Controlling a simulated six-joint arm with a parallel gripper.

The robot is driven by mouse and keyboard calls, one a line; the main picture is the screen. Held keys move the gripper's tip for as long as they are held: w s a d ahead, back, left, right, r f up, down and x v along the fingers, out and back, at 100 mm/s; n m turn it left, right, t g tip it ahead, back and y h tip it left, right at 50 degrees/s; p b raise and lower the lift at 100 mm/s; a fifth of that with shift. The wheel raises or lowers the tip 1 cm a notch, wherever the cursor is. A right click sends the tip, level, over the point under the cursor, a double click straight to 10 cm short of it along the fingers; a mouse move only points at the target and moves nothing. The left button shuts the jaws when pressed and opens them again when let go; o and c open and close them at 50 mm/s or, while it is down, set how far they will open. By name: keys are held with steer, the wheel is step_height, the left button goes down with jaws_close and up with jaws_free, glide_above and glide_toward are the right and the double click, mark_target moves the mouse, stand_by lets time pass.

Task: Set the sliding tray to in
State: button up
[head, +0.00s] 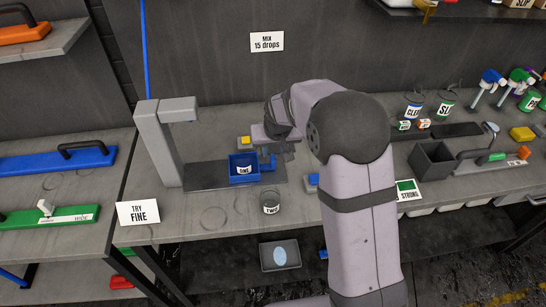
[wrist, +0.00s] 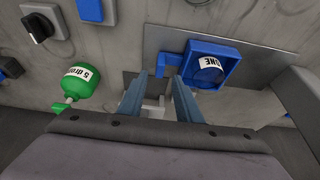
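The sliding tray (head: 243,180) is a blue open box holding a jar labelled ONE (head: 243,168). It sits on a dark flat plate (head: 207,180) beside the grey upright stand (head: 165,140). In the wrist view the tray (wrist: 232,66) has a blue handle tab (wrist: 170,61) on its left side. My gripper (wrist: 160,78) is open, its two fingers spread with the tab just beyond the tips; I cannot tell whether they touch it. In the head view my gripper (head: 278,155) is at the tray's right side, partly hidden by my arm.
A jar labelled TWO (head: 270,203) stands in front of the plate. A yellow-topped block (head: 245,142) is behind the tray. The wrist view shows a green bottle marked 5 drops (wrist: 80,82) and a black knob (wrist: 38,27).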

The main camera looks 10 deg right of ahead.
mark_target(273, 157)
steer(key=shift+p+x, duration=1)
steer(key=shift+x, duration=2.2)
jaws_close()
